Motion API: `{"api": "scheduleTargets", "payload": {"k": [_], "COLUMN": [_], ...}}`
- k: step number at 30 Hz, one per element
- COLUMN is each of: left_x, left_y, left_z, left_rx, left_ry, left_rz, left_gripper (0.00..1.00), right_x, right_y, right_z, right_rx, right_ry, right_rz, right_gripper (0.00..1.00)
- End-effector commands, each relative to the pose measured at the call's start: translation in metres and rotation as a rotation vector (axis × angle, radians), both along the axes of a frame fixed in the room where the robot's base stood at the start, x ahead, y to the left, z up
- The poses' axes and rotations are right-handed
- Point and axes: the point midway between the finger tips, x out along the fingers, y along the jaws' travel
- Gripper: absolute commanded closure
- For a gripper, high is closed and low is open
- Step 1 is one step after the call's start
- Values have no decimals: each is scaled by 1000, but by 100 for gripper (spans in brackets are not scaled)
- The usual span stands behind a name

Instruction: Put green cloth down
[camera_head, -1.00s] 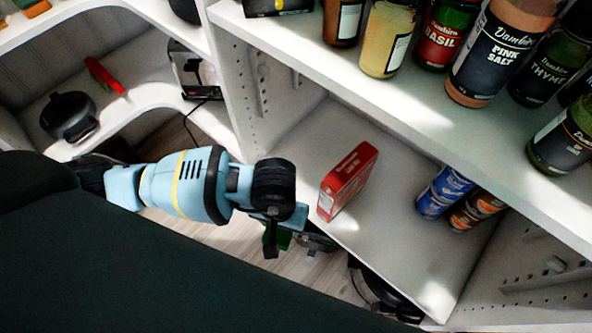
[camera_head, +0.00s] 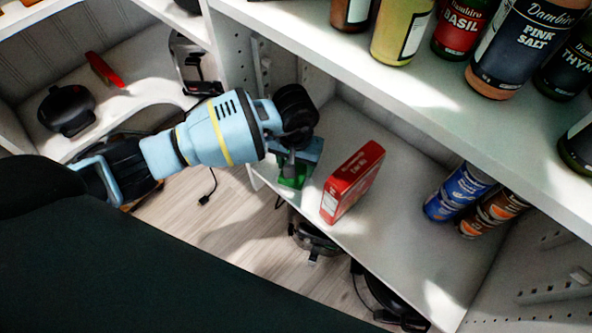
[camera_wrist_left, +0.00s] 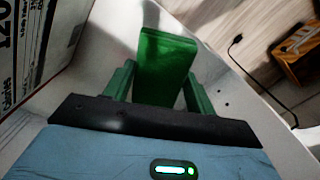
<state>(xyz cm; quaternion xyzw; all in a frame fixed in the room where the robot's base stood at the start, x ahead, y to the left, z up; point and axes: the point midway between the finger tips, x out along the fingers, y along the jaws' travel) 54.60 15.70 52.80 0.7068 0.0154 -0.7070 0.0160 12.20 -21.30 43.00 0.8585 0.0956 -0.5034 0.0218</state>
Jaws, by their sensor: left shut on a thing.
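The green cloth (camera_head: 290,181) is held by my left gripper (camera_head: 297,168), just left of the red box on the lower shelf board (camera_head: 400,230). In the left wrist view, the green cloth (camera_wrist_left: 165,62) stands up as a folded block between the fingers of my left gripper (camera_wrist_left: 160,90), which is shut on it. The cloth is over the shelf's left front part; I cannot tell whether it touches the board. My right gripper is not in view.
The red box (camera_head: 352,182) stands close on the right of the gripper. Spice jars (camera_head: 402,30) line the upper shelf. Dark pans (camera_head: 316,238) are below. The board's middle is clear.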

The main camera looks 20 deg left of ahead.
Motion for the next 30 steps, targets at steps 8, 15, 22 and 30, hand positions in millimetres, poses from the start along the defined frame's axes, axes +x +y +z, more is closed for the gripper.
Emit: {"api": "scheduleTargets", "payload": {"k": [8, 15, 22, 30], "left_x": [1, 1, 1, 1], "left_y": [0, 0, 0, 0], "left_z": [-8, -36, -35, -38], "left_rx": [1, -1, 0, 0], "left_ry": [2, 2, -2, 0], "left_rz": [1, 1, 0, 0], "left_gripper": [63, 63, 63, 31], "right_x": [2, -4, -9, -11], "right_y": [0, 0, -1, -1], "right_z": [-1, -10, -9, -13], "right_rx": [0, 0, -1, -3], "right_ry": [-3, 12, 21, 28], "right_rz": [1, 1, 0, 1], "right_gripper": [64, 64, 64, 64]}}
